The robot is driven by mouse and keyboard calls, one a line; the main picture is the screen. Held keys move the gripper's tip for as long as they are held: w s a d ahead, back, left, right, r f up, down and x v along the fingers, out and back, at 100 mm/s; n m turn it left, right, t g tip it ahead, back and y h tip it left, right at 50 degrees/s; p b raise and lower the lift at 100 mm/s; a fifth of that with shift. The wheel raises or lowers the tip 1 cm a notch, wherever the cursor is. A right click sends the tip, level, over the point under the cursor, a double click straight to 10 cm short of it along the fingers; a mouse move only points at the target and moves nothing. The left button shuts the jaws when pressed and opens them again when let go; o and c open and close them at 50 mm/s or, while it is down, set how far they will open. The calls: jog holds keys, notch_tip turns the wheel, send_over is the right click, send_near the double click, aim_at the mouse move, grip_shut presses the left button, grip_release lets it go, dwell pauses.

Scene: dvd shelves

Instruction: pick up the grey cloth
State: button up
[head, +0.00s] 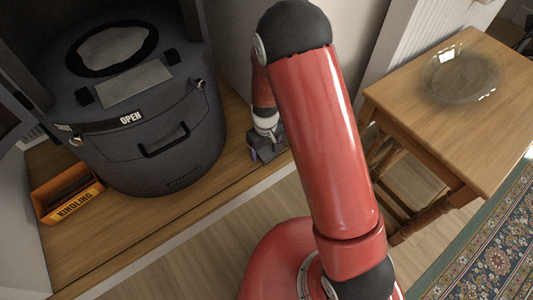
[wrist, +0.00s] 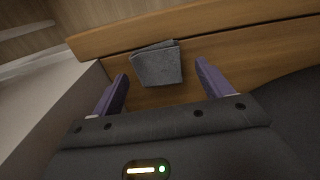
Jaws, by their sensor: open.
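The grey cloth (wrist: 157,65) shows in the wrist view as a small folded piece on the wooden surface. It lies between and just beyond the tips of my gripper's two purple fingers. My gripper (wrist: 160,82) is open and nothing is held in it. In the head view my gripper (head: 266,150) is low beside the dark stove, near the wooden ledge. I cannot make out the cloth in the head view, where my arm and gripper are in the way.
A dark round stove (head: 150,110) marked OPEN stands left of my gripper. An orange KINDLING box (head: 68,199) sits at its left. A wooden table (head: 480,130) with a glass plate (head: 461,74) is at right. A patterned rug (head: 490,255) lies at lower right.

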aim_at(266, 150)
jog(key=shift+f, duration=0.7)
jog(key=shift+c, duration=0.2)
jog(key=c, duration=1)
jog(key=shift+r, duration=0.1)
notch_tip(266, 150, up, 20)
jog(key=p, duration=0.4)
